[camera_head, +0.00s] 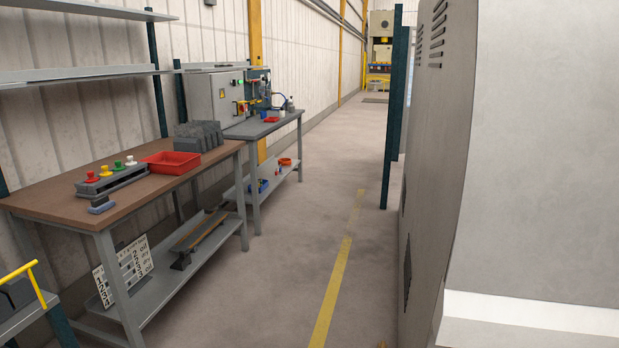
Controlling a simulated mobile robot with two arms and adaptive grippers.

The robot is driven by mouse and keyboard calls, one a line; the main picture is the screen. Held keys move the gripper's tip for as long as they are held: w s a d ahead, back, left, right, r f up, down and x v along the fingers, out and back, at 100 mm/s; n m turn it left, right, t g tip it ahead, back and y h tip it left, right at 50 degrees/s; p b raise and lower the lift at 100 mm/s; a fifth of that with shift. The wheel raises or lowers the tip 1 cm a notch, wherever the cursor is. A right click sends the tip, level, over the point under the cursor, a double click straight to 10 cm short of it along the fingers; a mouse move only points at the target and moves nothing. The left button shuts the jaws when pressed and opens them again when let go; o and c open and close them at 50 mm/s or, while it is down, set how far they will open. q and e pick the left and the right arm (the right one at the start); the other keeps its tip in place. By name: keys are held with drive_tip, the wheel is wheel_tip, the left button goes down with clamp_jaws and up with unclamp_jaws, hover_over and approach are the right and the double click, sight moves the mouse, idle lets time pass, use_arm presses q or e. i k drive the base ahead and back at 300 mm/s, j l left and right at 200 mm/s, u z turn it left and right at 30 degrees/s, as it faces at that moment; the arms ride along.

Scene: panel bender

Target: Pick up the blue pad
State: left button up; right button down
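A small dark blue-grey block (102,205), which looks like the blue pad, lies on the brown tabletop of the near workbench (65,205). It is close to the bench's front edge, just in front of a grey rack (112,181) with red, yellow, green and white knobs. It is small in the view, so its exact shape is hard to tell. Neither of my grippers is in view.
A red tray (171,163) and grey stacked blocks (199,136) stand farther along the bench. A second workbench (264,127) stands beyond. A large machine (430,150) closes off the right. The floor (290,265) between is clear, with a yellow line.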

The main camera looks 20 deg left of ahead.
sight(99, 204)
drive_tip(key=u, duration=1.75)
drive_tip(key=z, duration=3.55)
drive_tip(key=u, duration=3.55)
